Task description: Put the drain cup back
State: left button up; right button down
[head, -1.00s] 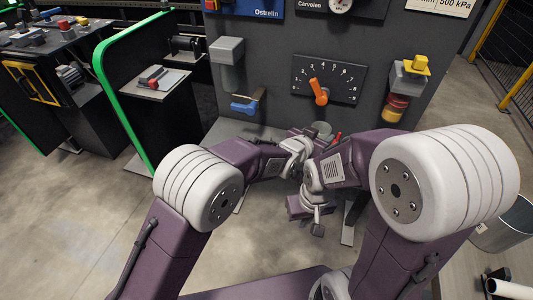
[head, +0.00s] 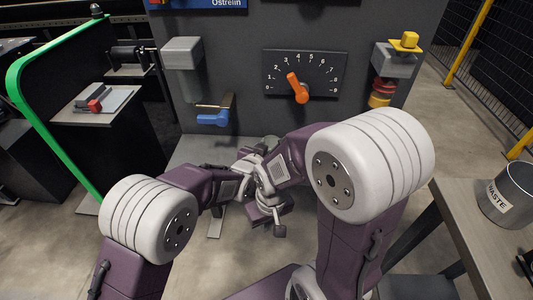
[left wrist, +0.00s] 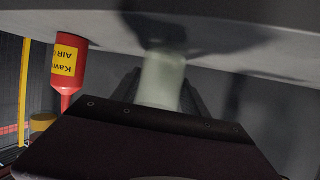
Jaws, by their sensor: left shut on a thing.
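A pale green, translucent cup (left wrist: 163,80) stands between the dark fingers of my left gripper (left wrist: 160,95) in the left wrist view, and the gripper is shut on it. A broad grey surface with a dark patch lies just past the cup's far end; I cannot tell whether they touch. In the head view my left gripper (head: 262,150) is at the foot of the dark panel, largely hidden by wrist joints. My right gripper (head: 268,212) hangs lower, in front of the panel base; its fingers are too small and covered to judge.
The dark panel carries a blue-handled valve (head: 217,115), a dial with an orange pointer (head: 298,88) and a yellow-topped fitting (head: 405,42). A red bottle (left wrist: 68,70) is beside the cup in the wrist view. A waste bin (head: 510,190) stands on a table at right.

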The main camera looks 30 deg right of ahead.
pick_arm(q)
jog(key=shift+w+f, duration=0.25)
jog(key=shift+f, duration=0.3)
jog(key=shift+r, duration=0.1)
jog(key=shift+s+r, duration=0.1)
jog(key=shift+s, duration=0.05)
jog(key=o, duration=1.4)
jog(key=shift+f, duration=0.2)
jog(key=shift+c, duration=0.2)
pick_arm(e)
jog(key=shift+w+f, duration=0.15)
jog(key=shift+f, duration=0.3)
